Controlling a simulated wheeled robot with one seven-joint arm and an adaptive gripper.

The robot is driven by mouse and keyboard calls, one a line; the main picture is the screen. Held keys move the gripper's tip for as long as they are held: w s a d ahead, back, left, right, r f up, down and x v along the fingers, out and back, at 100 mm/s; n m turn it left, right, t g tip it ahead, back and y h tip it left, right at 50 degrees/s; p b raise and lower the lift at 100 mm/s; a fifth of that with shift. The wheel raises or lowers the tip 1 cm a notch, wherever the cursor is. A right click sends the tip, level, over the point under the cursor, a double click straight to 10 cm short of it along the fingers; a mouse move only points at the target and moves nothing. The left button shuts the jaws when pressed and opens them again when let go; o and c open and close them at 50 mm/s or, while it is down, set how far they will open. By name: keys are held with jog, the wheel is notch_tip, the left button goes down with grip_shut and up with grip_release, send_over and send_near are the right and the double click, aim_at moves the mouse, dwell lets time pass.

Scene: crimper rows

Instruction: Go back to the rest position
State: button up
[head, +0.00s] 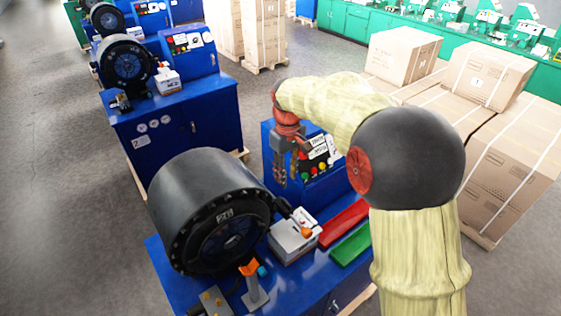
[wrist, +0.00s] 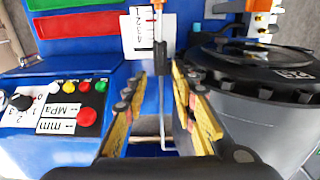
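My gripper (head: 290,180) hangs from my bent arm above the blue machine bench (head: 190,285), near the control panel with coloured buttons (head: 318,170). In the wrist view its two fingers (wrist: 159,72) are apart, so it is open. A thin grey rod with a black upper part (wrist: 160,55) shows in the gap between the fingers; the fingers do not appear closed on it. Behind it is a white printed plate (wrist: 140,38). The black crimper head (head: 210,210) stands left of my gripper in the head view.
A red tray (head: 343,222), a green tray (head: 353,244) and a white box (head: 293,240) lie on the bench. An orange-topped stand (head: 254,288) is at the front. Cartons (head: 510,160) stand right. Another blue machine (head: 175,120) is behind left. Grey floor (head: 60,190) is clear at left.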

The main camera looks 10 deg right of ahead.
jog(key=s+f+m+t+b, duration=0.2)
jog(key=s+f+b, duration=0.3)
jog(key=s+b, duration=0.5)
jog(key=s+d+f+m+t+b, duration=0.1)
jog(key=s+f+b, duration=0.5)
jog(key=s, duration=1.4)
jog(key=m+t+b, duration=0.1)
jog(key=t+b, duration=0.1)
jog(key=b, duration=0.2)
jog(key=shift+s+f+m+t+b, duration=0.15)
jog(key=shift+s+m+t+b, duration=0.15)
